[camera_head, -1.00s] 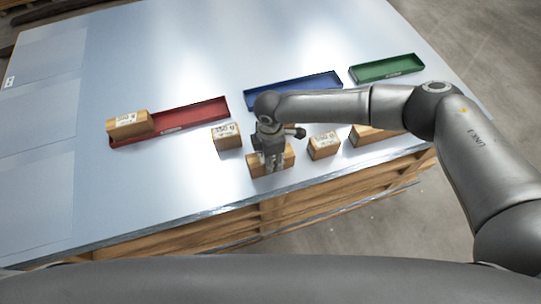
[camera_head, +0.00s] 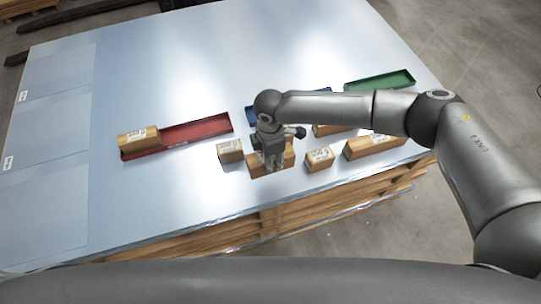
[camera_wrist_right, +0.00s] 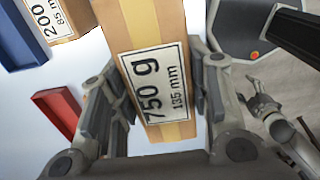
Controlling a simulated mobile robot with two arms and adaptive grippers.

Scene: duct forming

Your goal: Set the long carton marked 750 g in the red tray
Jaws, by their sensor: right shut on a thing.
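The long carton marked 750 g (camera_wrist_right: 158,75) is brown with a pale band and a white label; its label also reads 135 mm. My right gripper (camera_head: 268,160) is shut on it, with one finger on each side in the right wrist view (camera_wrist_right: 160,105). In the head view the carton (camera_head: 286,163) appears raised a little over the near part of the table. The red tray (camera_head: 205,128) lies to its left and farther back, with a brown carton (camera_head: 138,140) at its left end. The tray's right part is empty.
A small carton (camera_head: 230,151) stands between the held carton and the red tray. More cartons (camera_head: 319,159) (camera_head: 375,146) stand to the right. Behind are a blue tray (camera_head: 251,116), partly hidden by my arm, and a green tray (camera_head: 380,80). The table's left side is clear.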

